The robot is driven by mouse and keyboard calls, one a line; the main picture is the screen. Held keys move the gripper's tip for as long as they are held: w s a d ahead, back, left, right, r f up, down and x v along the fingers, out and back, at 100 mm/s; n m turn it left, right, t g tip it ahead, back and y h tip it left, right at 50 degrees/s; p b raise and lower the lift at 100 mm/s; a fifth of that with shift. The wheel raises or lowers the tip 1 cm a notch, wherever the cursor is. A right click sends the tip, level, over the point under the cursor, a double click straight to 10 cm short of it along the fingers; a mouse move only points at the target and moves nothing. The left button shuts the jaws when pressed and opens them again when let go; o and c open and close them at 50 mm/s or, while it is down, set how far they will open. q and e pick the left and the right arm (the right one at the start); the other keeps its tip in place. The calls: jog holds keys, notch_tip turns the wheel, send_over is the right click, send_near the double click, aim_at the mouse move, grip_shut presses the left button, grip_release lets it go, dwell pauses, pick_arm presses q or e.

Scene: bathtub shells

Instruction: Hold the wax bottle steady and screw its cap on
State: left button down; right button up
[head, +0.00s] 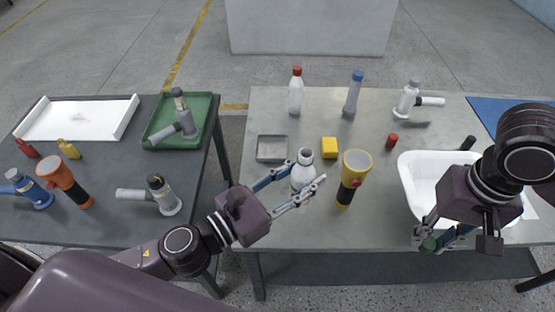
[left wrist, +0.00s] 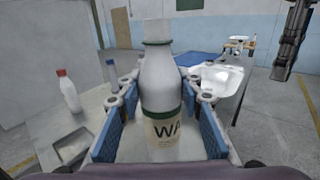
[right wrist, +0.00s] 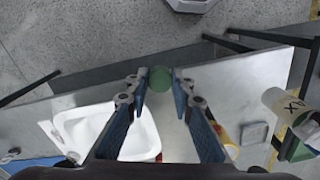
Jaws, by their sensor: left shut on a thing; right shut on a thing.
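The wax bottle (head: 304,158) is white with a green band and a label reading "WA". It stands upright and its neck has no cap on it. My left gripper (head: 295,190) is shut around its body; the left wrist view shows the bottle (left wrist: 160,90) between blue finger pads. The bottle also shows at the right edge of the right wrist view (right wrist: 288,105). My right gripper (head: 436,240) is shut on a round green cap (right wrist: 160,79). It holds the cap near the table's front edge, right of the bottle and well apart from it.
A yellow flashlight (head: 353,178) stands just right of the bottle, between the grippers. A white tub (head: 412,187) lies by my right gripper. A yellow block (head: 329,148), a grey tray (head: 260,158) and several bottles stand behind. A dark side table (head: 105,190) is left, across a gap.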

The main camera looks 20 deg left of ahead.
pick_arm(q)
jog(key=shift+s+d+m+g+h, duration=0.15)
jog(key=shift+d+m+g+h, duration=0.4)
jog(key=shift+d, duration=0.35)
jog(key=shift+f, duration=0.1)
jog(key=shift+a, duration=0.1)
pick_arm(e)
jog(key=w+a+r, duration=0.3)
jog(key=a+r, duration=0.5)
jog(key=a, duration=0.4)
jog(key=w+a+r+n, duration=0.1)
jog(key=w+a+r, duration=0.2)
jog(key=a+r, duration=0.6)
jog(key=a, duration=0.3)
jog(key=shift+f, duration=0.15)
jog(key=shift+f, duration=1.9)
